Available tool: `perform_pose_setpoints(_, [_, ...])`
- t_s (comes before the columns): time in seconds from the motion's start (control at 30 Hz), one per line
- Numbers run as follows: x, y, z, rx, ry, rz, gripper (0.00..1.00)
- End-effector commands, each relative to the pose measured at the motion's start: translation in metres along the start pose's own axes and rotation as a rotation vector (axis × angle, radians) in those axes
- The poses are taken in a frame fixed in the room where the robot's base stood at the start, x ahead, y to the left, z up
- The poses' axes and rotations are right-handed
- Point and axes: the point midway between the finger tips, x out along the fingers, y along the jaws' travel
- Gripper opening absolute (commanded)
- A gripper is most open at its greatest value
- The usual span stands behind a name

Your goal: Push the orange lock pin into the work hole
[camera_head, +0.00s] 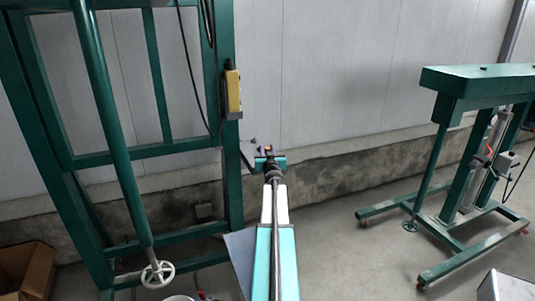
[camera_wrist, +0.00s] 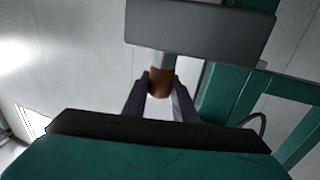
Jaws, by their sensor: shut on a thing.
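The orange lock pin (camera_wrist: 160,85) shows in the wrist view as a short brownish-orange cylinder. My gripper (camera_wrist: 160,79) is shut on it, with one dark finger on each side. A narrower grey shaft (camera_wrist: 164,60) extends from the pin up to a grey block (camera_wrist: 200,30). The work hole itself is not visible, and I cannot tell how far the shaft goes into the block. In the head view my gripper (camera_head: 268,152) is at the end of my outstretched arm, beside the green frame's right post; the pin is too small to make out there.
A tall green frame (camera_head: 160,90) stands at the left, with a yellow control box (camera_head: 233,92) on its post and a handwheel (camera_head: 157,273) low down. A green wheeled stand (camera_head: 480,80) is at the right. A cardboard box (camera_head: 25,270) sits lower left.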

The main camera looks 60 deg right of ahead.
Motion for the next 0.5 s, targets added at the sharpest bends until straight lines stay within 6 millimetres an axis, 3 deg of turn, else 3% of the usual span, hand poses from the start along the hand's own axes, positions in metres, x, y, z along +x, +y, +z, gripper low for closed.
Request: perform_pose_setpoints(0.5, [0.0,0.0,-0.013,0.0,0.0,0.0,0.02])
